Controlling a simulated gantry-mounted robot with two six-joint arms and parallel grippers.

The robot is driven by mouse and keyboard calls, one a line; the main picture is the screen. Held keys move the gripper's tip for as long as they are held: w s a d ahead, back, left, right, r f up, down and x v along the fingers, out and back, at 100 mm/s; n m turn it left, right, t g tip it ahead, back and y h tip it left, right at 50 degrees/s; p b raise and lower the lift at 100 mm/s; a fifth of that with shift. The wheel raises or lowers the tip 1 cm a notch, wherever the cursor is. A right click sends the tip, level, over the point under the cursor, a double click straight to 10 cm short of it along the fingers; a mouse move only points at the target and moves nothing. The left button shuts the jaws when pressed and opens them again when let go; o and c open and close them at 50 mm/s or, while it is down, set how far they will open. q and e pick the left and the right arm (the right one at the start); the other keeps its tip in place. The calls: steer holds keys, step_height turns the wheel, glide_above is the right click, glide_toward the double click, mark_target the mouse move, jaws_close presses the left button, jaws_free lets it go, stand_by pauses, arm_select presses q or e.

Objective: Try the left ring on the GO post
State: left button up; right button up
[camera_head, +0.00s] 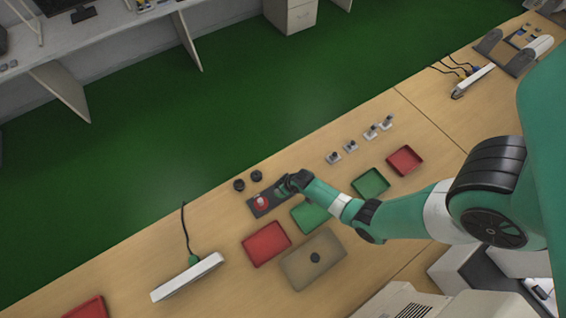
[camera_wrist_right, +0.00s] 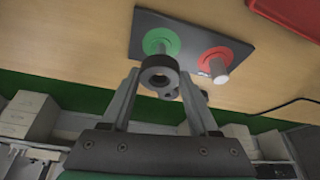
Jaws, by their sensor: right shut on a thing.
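The dark gauge plate (camera_head: 259,208) lies on the bench and carries a post at a red disc (camera_head: 261,202). The wrist view shows this red disc (camera_wrist_right: 235,52) with its pale post (camera_wrist_right: 218,70), and a green disc (camera_wrist_right: 161,41) beside it. My right gripper (camera_head: 287,184) is at the plate's right end; in the wrist view (camera_wrist_right: 161,84) it is shut on a dark ring (camera_wrist_right: 160,72). The ring appears in front of the green disc, and the GO post there is hidden. I cannot tell whether the ring is around it. My left gripper is out of view.
Two dark rings (camera_head: 239,185) (camera_head: 257,176) lie behind the plate. Another dark ring (camera_head: 315,257) lies on a tan tray (camera_head: 296,278). Green (camera_head: 307,217) and red (camera_head: 266,244) trays stand close in front. Several small grey pieces (camera_head: 351,146) stand to the right.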

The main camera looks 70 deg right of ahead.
mark_target(271, 196)
steer(key=shift+f+b, duration=1.9)
steer(key=shift+f, duration=0.2)
steer(key=shift+r, duration=0.15)
